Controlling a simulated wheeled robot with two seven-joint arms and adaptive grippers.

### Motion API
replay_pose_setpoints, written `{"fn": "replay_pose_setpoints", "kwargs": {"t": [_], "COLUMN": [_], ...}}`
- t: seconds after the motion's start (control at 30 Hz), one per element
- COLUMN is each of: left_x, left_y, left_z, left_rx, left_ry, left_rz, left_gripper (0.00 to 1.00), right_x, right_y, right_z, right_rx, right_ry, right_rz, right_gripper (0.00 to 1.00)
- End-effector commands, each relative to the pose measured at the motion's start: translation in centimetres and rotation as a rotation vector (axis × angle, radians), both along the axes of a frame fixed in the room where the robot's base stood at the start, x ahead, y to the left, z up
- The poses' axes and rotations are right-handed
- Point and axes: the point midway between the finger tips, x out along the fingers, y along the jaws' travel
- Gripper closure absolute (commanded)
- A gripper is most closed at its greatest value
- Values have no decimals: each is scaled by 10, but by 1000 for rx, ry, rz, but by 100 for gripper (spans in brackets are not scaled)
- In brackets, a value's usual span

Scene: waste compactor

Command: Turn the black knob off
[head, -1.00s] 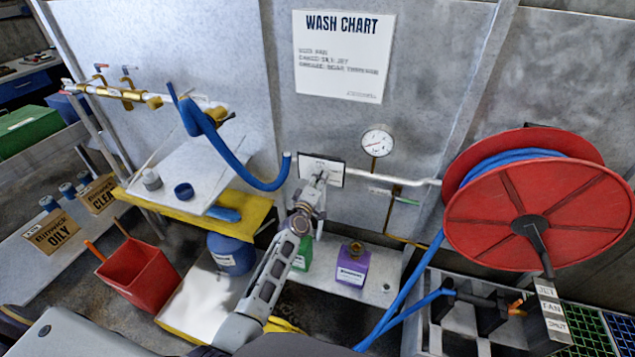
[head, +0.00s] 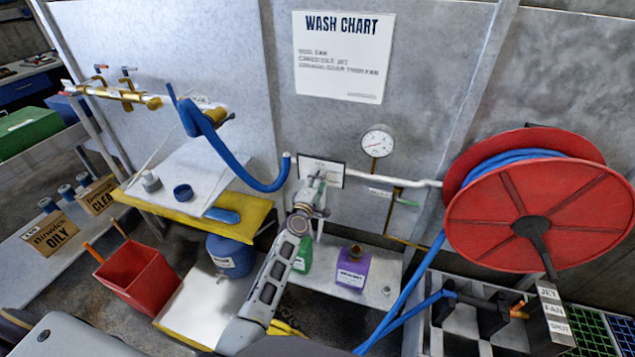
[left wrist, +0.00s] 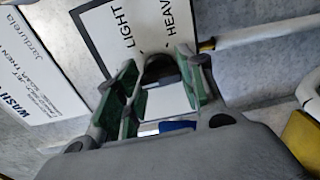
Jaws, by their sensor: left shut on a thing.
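The black knob (left wrist: 160,72) sits on a white plate (left wrist: 135,30) marked LIGHT and HEAVY in the left wrist view. In the head view, the plate (head: 332,167) is on the grey wall panel, and my gripper hides the knob. My left gripper (head: 318,183) reaches up to the plate. In the left wrist view, my left gripper (left wrist: 158,78) has its green-padded fingers on either side of the knob, shut on it. The knob's pointer direction cannot be made out. My right gripper is not in view.
A pressure gauge (head: 377,141) and a white pipe (head: 410,183) are right of the plate. A blue hose (head: 235,165) hangs to its left. A red hose reel (head: 535,215) stands at the right. A purple container (head: 352,268) stands below.

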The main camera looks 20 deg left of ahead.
Motion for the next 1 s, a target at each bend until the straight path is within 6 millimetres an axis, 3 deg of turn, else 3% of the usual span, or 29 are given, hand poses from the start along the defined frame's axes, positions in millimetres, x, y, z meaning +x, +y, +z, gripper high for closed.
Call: {"fn": "replay_pose_setpoints", "kwargs": {"t": [0.07, 0.1, 0.23, 0.67, 1.0], "left_x": [0, 0, 0, -1, -18], "left_y": [0, 0, 0, 0, 1], "left_z": [-1, -1, -1, 0, -2], "left_rx": [-2, -2, -1, 1, 1], "left_ry": [1, 2, 1, 0, 2], "left_rz": [0, 0, 0, 0, 0], "left_gripper": [85, 57, 40, 39, 39], "right_x": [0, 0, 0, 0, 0], "right_y": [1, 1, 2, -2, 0], "right_z": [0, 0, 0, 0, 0], "right_rx": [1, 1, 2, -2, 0], "right_ry": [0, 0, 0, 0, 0], "right_rz": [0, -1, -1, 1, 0], "right_gripper": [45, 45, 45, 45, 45]}}
